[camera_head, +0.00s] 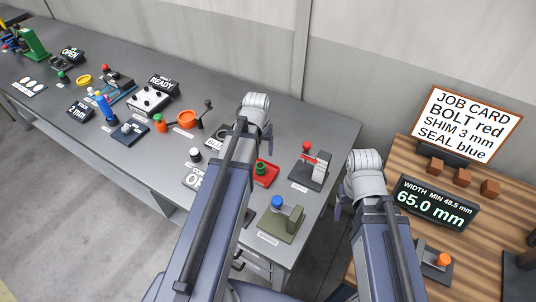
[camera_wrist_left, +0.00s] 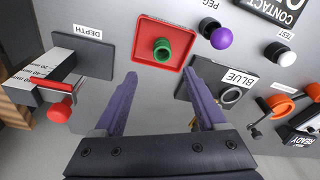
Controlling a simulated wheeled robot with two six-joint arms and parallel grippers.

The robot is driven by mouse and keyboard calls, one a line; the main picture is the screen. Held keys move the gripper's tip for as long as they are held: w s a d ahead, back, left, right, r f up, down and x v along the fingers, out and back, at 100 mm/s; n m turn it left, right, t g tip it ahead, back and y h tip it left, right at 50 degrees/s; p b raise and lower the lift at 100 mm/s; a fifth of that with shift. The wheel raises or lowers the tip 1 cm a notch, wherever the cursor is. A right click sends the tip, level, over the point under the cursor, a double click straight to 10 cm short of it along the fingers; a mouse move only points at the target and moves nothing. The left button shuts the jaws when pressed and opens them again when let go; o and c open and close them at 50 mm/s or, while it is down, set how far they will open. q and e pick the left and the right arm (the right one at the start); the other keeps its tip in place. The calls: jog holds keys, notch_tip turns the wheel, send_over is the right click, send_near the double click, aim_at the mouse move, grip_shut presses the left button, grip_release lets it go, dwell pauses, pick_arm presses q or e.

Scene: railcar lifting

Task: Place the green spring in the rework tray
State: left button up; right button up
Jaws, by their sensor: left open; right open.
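The green spring (camera_wrist_left: 162,50) stands inside the red tray (camera_wrist_left: 148,28), near its middle, in the left wrist view. In the head view the red tray (camera_head: 272,177) and the green spring (camera_head: 261,168) show just right of my left arm. No label on the red tray can be read. My left gripper (camera_wrist_left: 160,82) is open and empty, its purple fingers apart on either side below the tray, not touching the spring. My right gripper (camera_head: 339,207) is open and empty by the gap between the grey bench and the wooden table.
The depth gauge (camera_wrist_left: 60,85) with a red knob, the BLUE plate (camera_wrist_left: 225,82) and a purple-topped peg (camera_wrist_left: 221,38) flank the tray. A green block with a blue knob (camera_head: 278,202) sits at the bench's near end. The wooden table holds a width display (camera_head: 434,204).

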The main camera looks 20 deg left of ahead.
pick_arm(q)
jog(key=s+d+m+g, duration=0.1)
jog(key=s+d+m, duration=0.2)
jog(key=s+d, duration=0.3)
jog(key=s+d+m, duration=0.3)
jog(key=s+d, duration=0.3)
jog(key=d, duration=0.9)
jog(key=shift+s+m+g+y, duration=0.3)
jog(key=shift+s+g+y, duration=0.1)
